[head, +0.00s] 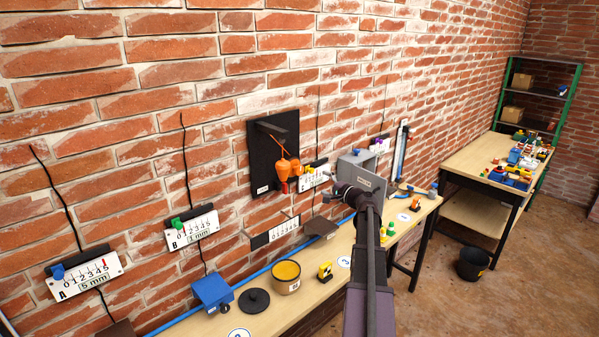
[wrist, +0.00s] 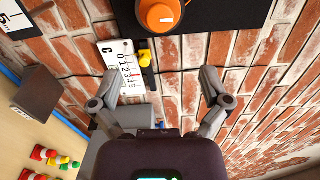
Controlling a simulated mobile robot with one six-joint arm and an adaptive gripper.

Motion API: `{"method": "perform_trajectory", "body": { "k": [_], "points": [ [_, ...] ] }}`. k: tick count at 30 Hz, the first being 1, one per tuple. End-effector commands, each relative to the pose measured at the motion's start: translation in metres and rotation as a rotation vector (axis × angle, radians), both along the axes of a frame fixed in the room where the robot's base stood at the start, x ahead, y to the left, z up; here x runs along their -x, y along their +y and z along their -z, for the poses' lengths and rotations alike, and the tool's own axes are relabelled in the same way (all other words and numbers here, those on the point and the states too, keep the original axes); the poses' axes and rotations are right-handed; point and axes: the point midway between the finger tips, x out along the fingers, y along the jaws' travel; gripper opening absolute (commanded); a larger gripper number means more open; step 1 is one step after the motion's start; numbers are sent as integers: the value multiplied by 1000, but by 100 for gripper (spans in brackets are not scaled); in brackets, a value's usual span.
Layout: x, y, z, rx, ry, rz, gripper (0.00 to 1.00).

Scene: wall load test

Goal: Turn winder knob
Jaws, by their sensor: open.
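My gripper (head: 342,190) is in front of the brick wall near gauge C. In the wrist view my gripper (wrist: 161,85) has its fingers spread, with nothing between them. No part is clearly marked as the winder knob. A blue box (head: 208,290) with a small dark-blue knob (head: 227,309) stands on the bench, well left of my gripper. A grey box (head: 349,165) is close behind my gripper and partly hidden by it. Gauge C (wrist: 112,60), a white scale with a yellow knob (wrist: 145,58), lies beyond the left fingertip, apart from it.
A black board (head: 260,140) with an orange device (head: 288,170) hangs on the wall left of my gripper. Gauges A (head: 85,276) and B (head: 191,230) are farther left. A yellow-filled pot (head: 287,286) and black disc (head: 254,300) stand on the bench (head: 315,297).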

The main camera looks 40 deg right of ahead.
Motion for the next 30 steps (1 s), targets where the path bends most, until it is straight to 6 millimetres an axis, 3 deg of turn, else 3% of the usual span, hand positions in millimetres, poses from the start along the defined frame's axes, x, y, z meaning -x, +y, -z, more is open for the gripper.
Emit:
{"method": "perform_trajectory", "body": {
  "k": [11,30],
  "points": [
    [-31,1,0,1,0,-1,97],
    [-122,8,0,1,0,-1,97]
  ]
}}
